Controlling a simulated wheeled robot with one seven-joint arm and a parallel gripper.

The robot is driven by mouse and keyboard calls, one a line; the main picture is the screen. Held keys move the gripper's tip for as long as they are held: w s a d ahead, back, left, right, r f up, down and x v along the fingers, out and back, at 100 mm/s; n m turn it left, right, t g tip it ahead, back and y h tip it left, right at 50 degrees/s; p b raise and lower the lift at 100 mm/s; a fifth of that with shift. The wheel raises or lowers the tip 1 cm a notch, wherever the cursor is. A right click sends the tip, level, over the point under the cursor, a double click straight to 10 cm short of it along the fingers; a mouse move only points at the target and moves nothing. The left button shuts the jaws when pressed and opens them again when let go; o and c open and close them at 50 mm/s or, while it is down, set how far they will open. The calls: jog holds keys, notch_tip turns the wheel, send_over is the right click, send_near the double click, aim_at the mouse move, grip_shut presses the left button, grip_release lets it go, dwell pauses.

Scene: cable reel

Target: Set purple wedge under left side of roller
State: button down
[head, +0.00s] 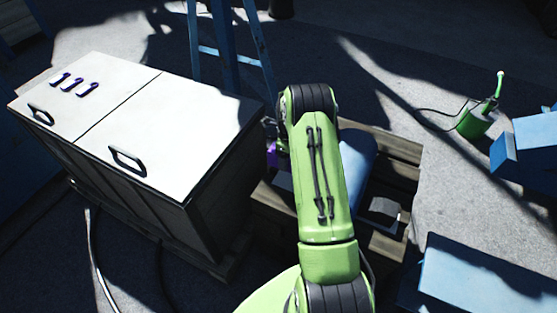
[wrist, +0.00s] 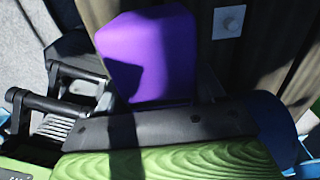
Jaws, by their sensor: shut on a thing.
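The purple wedge (wrist: 150,50) is large in the wrist view, at the upper middle. In the head view only a small purple part (head: 272,156) shows left of my green arm. My gripper (wrist: 142,78) is shut on the wedge; its dark parts show left of it, and the far finger is hard to make out. The blue roller (head: 358,157) lies on a wooden frame (head: 383,143), partly hidden behind my arm. The wedge is near the roller's left side. I cannot tell whether it touches the roller or the frame.
A white-topped cabinet (head: 172,125) with two handles and several purple hooks stands close on the left. A blue ladder (head: 228,50) is behind. A green can (head: 476,121) and blue blocks (head: 470,275) are at right. Open floor lies between frame and can.

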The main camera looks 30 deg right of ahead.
jog(key=shift+f+b, duration=2.55)
jog(key=shift+f, duration=1.65)
jog(key=shift+s+d+r, duration=0.1)
jog(key=shift+s+d, duration=0.25)
jog(key=shift+s, duration=0.2)
jog(key=shift+s+d, duration=0.3)
jog(key=shift+s, duration=0.2)
jog(key=shift+s+d, duration=0.25)
jog(key=shift+s, duration=0.2)
jog(key=shift+c, duration=0.2)
grip_release()
notch_tip(320, 180, up, 16)
jog(key=p, duration=0.5)
jog(key=shift+f, duration=0.2)
